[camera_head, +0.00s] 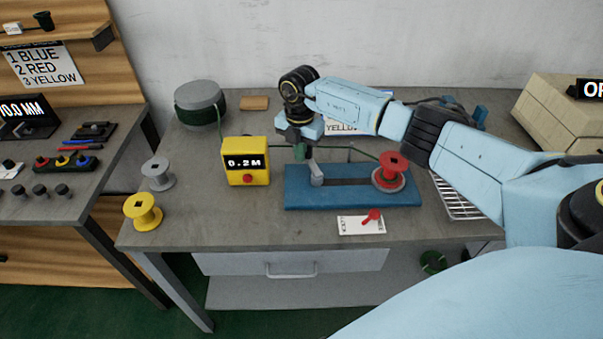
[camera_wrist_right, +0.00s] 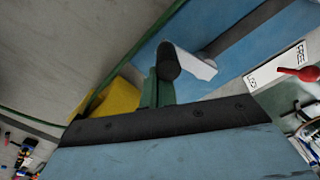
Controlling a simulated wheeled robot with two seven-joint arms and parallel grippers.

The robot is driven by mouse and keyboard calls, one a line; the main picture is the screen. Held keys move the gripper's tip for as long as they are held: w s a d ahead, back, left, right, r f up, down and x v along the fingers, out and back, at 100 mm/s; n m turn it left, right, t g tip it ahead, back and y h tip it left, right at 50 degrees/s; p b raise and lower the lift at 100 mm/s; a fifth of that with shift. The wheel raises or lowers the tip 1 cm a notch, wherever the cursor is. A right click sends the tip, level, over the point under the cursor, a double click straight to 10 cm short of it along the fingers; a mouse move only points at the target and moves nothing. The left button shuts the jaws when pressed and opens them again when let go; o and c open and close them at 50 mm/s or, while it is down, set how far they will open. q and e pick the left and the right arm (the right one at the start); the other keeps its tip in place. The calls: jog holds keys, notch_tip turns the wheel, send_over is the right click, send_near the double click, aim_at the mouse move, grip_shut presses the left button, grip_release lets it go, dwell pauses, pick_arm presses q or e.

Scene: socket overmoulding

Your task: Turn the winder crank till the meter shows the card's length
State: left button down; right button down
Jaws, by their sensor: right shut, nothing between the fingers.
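The yellow meter (camera_head: 246,162) reads 0.2M and has a red button. The winder has a blue base (camera_head: 345,203), with a red spool (camera_head: 393,168) at its right. A pale grey crank-like piece (camera_head: 316,174) stands near the base's left end; the right wrist view shows a pale arm with a dark round knob (camera_wrist_right: 169,60). My right gripper (camera_head: 301,150) is shut and empty, its fingertips just beside this piece; I cannot tell whether they touch. A white card (camera_head: 342,128) behind my arm shows part of "YELLOW"; its other text is hidden. My left gripper is out of view.
A red lever (camera_head: 372,216) lies over a label at the base's front; "FREE" reads in the wrist view. A green cable drum (camera_head: 200,104) stands back left, grey (camera_head: 158,175) and yellow (camera_head: 143,212) spools at left. A wire rack (camera_head: 455,200) is right.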

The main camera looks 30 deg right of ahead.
jog(key=shift+w+d, duration=0.1)
jog(key=shift+d, duration=0.85)
jog(key=shift+s+d, duration=0.3)
jog(key=shift+d, duration=0.6)
jog(key=shift+s+d+p, duration=0.45)
jog(key=shift+d+p, duration=0.05)
jog(key=shift+d, duration=0.3)
jog(key=shift+s, duration=0.1)
